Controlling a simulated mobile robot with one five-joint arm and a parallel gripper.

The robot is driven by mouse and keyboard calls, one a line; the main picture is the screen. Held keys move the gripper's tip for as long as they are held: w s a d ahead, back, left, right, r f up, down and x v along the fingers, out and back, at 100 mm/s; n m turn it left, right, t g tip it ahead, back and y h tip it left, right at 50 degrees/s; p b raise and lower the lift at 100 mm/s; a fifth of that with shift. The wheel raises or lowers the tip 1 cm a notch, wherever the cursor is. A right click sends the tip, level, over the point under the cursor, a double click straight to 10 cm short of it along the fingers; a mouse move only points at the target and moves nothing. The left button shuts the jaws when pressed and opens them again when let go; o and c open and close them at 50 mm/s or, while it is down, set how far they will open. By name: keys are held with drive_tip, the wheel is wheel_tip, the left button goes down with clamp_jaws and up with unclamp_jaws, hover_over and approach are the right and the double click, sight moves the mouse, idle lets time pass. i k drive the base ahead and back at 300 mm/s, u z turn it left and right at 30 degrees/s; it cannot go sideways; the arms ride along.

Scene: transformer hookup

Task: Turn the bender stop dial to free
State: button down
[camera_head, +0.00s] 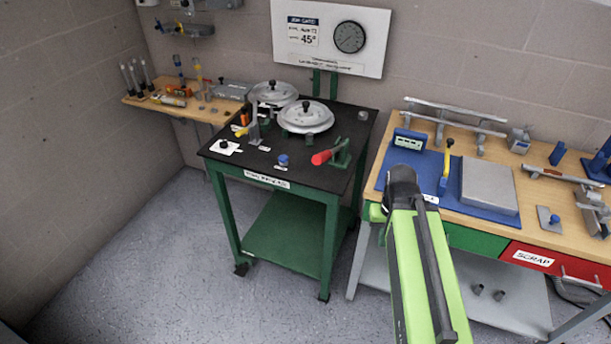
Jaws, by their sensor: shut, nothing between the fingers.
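A small black knob (224,144) stands on a white plate at the left front corner of the black-topped bender table (315,180). It may be the bender stop dial, but I cannot read its marks or its setting. The bender's two round silver discs (306,117) sit at the back of the table, each with a black knob on top. My green arm reaches up from the bottom, right of the table, and ends in a dark joint. My gripper's fingers do not show; the arm seems to hide them.
A red-handled green clamp (328,156) and a blue knob (283,160) sit at the table's front. A board with a round dial (349,37) and 45° card hangs behind. A wooden workbench (455,140) with a blue mat is at right. Floor left of the table is clear.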

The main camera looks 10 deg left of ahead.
sight(223, 144)
drive_tip(key=z, duration=0.4)
drive_tip(key=k, duration=1.1)
drive_tip(key=u, duration=0.6)
drive_tip(key=i, duration=1.6)
drive_tip(key=u, duration=1.45)
drive_tip(key=i, duration=1.15)
drive_tip(key=u, duration=0.8)
